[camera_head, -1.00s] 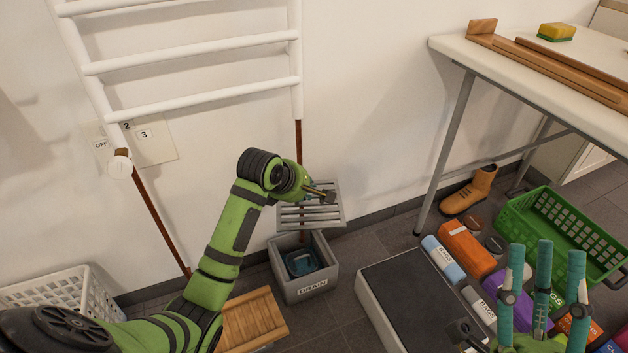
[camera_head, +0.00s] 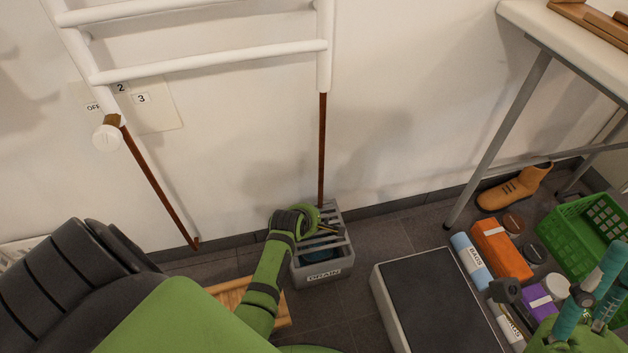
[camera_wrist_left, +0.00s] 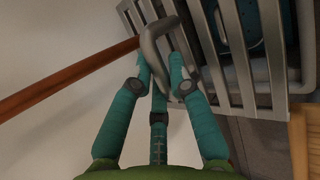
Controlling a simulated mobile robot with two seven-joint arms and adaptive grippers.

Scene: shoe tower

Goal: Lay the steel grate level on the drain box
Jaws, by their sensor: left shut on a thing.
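The grey steel grate (camera_head: 333,217) has several parallel bars. My left gripper (camera_head: 318,230) is at the grate's top. In the left wrist view its teal fingers (camera_wrist_left: 161,82) are shut around the grate's curved grey handle (camera_wrist_left: 150,45), beside the bars. Blue shows through the gaps between the bars (camera_wrist_left: 230,60). My arm hides part of the grate and box, so I cannot tell whether the grate touches the rim all round. My right gripper (camera_head: 590,295) is open and empty at the right edge.
A brown pipe (camera_head: 322,150) runs down the wall behind the box. A wooden slatted piece (camera_head: 235,292) lies left of it. A black-topped platform (camera_head: 440,300) stands to the right, with several rolls and boxes beyond. Some dark floor is clear between box and platform.

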